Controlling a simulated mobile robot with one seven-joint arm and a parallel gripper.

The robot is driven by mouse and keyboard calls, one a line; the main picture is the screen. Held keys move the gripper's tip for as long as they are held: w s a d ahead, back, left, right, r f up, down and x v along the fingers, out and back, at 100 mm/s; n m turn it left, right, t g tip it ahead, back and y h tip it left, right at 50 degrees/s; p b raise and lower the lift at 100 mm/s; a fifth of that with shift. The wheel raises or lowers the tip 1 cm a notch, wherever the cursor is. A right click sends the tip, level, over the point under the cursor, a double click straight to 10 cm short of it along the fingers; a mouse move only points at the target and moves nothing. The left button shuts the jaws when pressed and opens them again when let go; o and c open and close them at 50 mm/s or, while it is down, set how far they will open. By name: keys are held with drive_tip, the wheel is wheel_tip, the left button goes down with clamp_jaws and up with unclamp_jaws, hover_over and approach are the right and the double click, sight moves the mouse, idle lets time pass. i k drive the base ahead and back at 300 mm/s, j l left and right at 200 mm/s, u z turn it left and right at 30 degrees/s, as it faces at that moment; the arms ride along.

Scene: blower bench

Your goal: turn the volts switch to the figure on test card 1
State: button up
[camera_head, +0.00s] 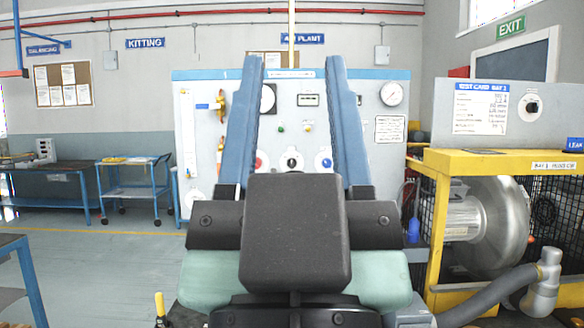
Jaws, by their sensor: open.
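A white test card headed "TEST CARD BAY 1" (481,107) is on the grey panel (440,115) at the right; its figures are too small to read. A black rotary knob on a white plate (532,107) sits to the right of the card. Its marks are unreadable, so I cannot tell whether it is the volts switch or where it points. A dark knob (291,161) also shows on the middle panel, between my fingers. My gripper (294,66) is open and empty, its two long blue fingers upright in front of the middle panel, left of the card.
The middle panel (360,155) carries gauges, small lamps and sockets. A yellow frame (440,220) under the grey panel holds a metal blower (490,225) with a grey hose (490,298). A blue trolley (135,190) and bench stand at the left.

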sight(291, 163)
drive_tip(key=z, duration=1)
drive_tip(key=i+j+u, duration=0.35)
drive_tip(key=i, duration=0.3)
drive_tip(key=i+j+u, duration=0.3)
drive_tip(key=i, duration=0.35)
drive_tip(key=i+u, duration=0.35)
drive_tip(key=i, duration=0.3)
